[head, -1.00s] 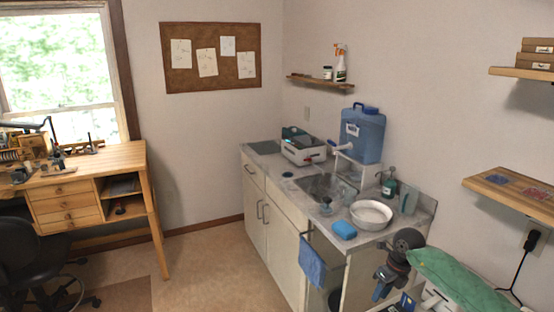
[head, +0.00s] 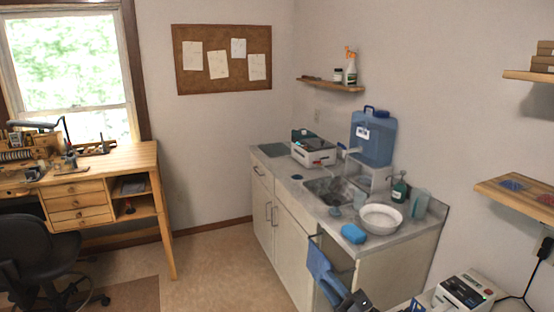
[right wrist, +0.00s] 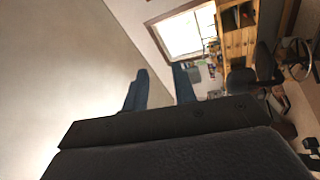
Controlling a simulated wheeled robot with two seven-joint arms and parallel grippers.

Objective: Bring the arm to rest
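My right gripper (head: 352,300) shows only in part at the bottom edge of the head view, low in front of the sink counter. In the right wrist view its two dark blue fingers (right wrist: 160,88) stand apart with nothing between them, so it is open and empty. Most of my right arm is outside the head view. My left gripper is not in view.
The sink counter (head: 290,176) holds a white bowl (head: 381,219), a blue sponge (head: 353,233) and a blue water jug (head: 371,138). A blue towel (head: 321,268) hangs at its front. A label-printer-like device (head: 466,291) is at bottom right. The floor (head: 215,265) left of the counter is clear.

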